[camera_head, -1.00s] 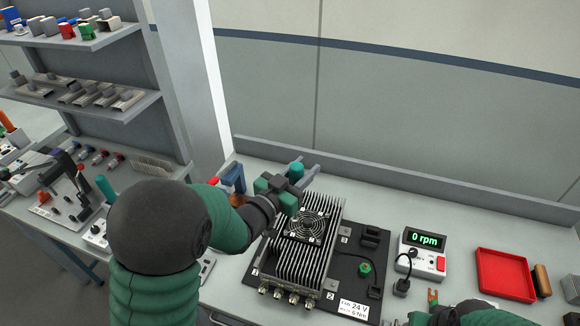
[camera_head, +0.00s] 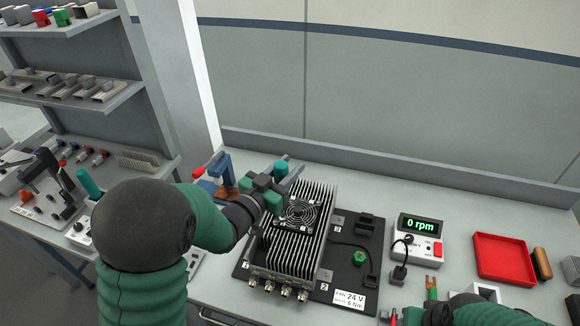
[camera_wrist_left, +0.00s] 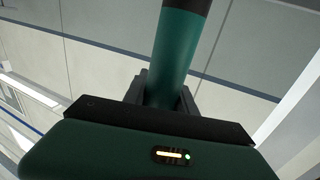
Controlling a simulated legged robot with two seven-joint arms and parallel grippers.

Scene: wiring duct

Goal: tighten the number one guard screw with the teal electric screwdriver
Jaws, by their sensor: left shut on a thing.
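The teal electric screwdriver (camera_head: 281,168) is upright in my left gripper (camera_head: 272,190), which is shut on it. Its teal body also shows in the left wrist view (camera_wrist_left: 176,55), between the dark jaws. The gripper is over the far left part of the finned heat sink (camera_head: 277,250), by the far left corner of the fan guard (camera_head: 298,215). The tool's tip and the screw under it are hidden by the gripper, so I cannot tell if they touch. My right gripper (camera_head: 398,316) is partly in view at the bottom edge; its jaws are unclear.
The heat sink stands on a black board with a green-topped part (camera_head: 359,258). A meter (camera_head: 418,240) reads 0 rpm. A red tray (camera_head: 503,258) is at the right. A blue clamp-like stand (camera_head: 222,174) is close behind my left wrist.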

